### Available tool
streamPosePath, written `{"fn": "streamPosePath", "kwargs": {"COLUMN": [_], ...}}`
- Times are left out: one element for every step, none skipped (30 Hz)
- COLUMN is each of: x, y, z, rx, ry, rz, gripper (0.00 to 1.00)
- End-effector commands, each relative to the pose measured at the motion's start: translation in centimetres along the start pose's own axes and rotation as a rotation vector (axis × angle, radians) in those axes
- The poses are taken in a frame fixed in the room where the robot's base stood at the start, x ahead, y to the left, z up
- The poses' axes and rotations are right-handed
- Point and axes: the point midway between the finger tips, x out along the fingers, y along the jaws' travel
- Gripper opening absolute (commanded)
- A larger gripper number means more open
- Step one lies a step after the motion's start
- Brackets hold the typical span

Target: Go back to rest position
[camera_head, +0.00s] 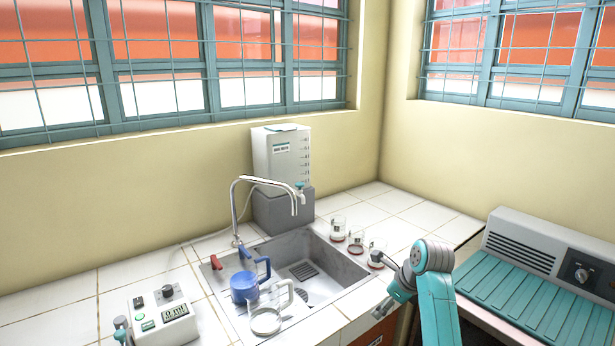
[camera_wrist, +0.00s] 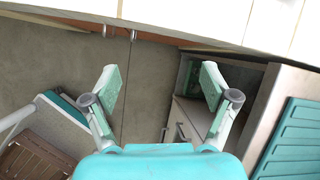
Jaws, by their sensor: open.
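My gripper (camera_head: 384,306) hangs at the front edge of the tiled counter (camera_head: 345,325), right of the sink, in the head view. Its teal-and-grey arm rises at the lower right. In the wrist view my gripper (camera_wrist: 160,82) has its two fingers spread wide with nothing between them. The fingers are in front of the cabinet fronts (camera_wrist: 60,60) and below the counter edge, apart from any object.
The sink (camera_head: 325,265) has a blue jug (camera_head: 244,288) and a clear one (camera_head: 266,320) at its left. Several small glass beakers (camera_head: 338,229) stand behind my arm. A white tank (camera_head: 283,155) stands behind the sink. A teal-topped unit (camera_head: 525,290) is at right.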

Motion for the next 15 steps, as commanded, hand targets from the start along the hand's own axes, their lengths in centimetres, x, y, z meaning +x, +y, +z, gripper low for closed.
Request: {"fn": "streamPosePath", "kwargs": {"x": [1.2, 1.9, 2.9, 3.6, 4.4, 5.5, 6.3, 7.2, 8.1, 8.8, 9.4, 10.2, 10.8, 11.3, 12.0], "y": [0.7, 1.1, 1.6, 2.1, 2.6, 3.4, 4.0, 4.6, 5.4, 6.0, 6.7, 7.6, 8.3, 9.0, 9.9], "z": [-0.9, -1.3, -2.0, -2.5, -3.1, -4.1, -4.8, -5.5, -6.4, -7.1, -7.8, -8.8, -9.5, -10.2, -11.1], "rx": [-0.022, -0.039, -0.064, -0.086, -0.109, -0.144, -0.17, -0.197, -0.235, -0.262, -0.289, -0.326, -0.354, -0.382, -0.419], "ry": [-0.002, -0.006, -0.011, -0.014, -0.019, -0.024, -0.028, -0.031, -0.035, -0.037, -0.039, -0.041, -0.043, -0.043, -0.044], "rz": [-0.006, -0.013, -0.023, -0.032, -0.042, -0.056, -0.068, -0.08, -0.098, -0.11, -0.123, -0.139, -0.152, -0.165, -0.183], "gripper": [0.85, 0.85, 0.85, 0.85, 0.85, 0.85, 0.85, 0.85, 0.85, 0.85, 0.85, 0.85, 0.85, 0.85, 0.85]}}
